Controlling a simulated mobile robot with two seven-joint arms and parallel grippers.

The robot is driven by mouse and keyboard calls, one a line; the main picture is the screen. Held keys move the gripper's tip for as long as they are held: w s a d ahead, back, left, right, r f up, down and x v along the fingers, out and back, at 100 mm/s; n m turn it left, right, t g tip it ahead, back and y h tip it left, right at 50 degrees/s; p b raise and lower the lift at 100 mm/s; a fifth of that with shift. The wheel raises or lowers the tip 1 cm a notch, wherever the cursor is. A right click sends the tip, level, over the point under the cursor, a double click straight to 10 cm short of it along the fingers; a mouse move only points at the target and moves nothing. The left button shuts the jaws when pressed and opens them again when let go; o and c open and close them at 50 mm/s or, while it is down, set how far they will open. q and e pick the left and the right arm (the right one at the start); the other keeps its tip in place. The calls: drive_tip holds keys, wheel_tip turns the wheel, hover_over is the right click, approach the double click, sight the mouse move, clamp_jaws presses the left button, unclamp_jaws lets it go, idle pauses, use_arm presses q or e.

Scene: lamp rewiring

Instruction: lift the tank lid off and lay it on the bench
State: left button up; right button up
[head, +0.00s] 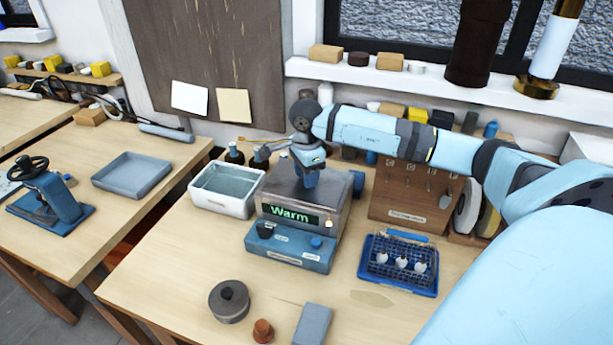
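The tank (290,249) is a blue and grey box on the bench (170,285), with a lit display reading "Warm" on its front. Its grey metal lid (335,192) appears to lie on top. My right gripper (310,182) points down at the middle of the lid, at or just above it. The wrist and gripper body hide the lid's middle and any handle there. I cannot tell whether the fingers are open or shut, or touch the lid. My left gripper is not in view.
A white tub (210,204) of liquid stands left of the tank. A blue basket tray (400,285) with several small white pieces and a wooden tool block (395,212) are to the right. Bench is bare at front left.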

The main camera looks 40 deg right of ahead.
clamp_jaws()
drive_tip(key=shift+r, duration=0.15)
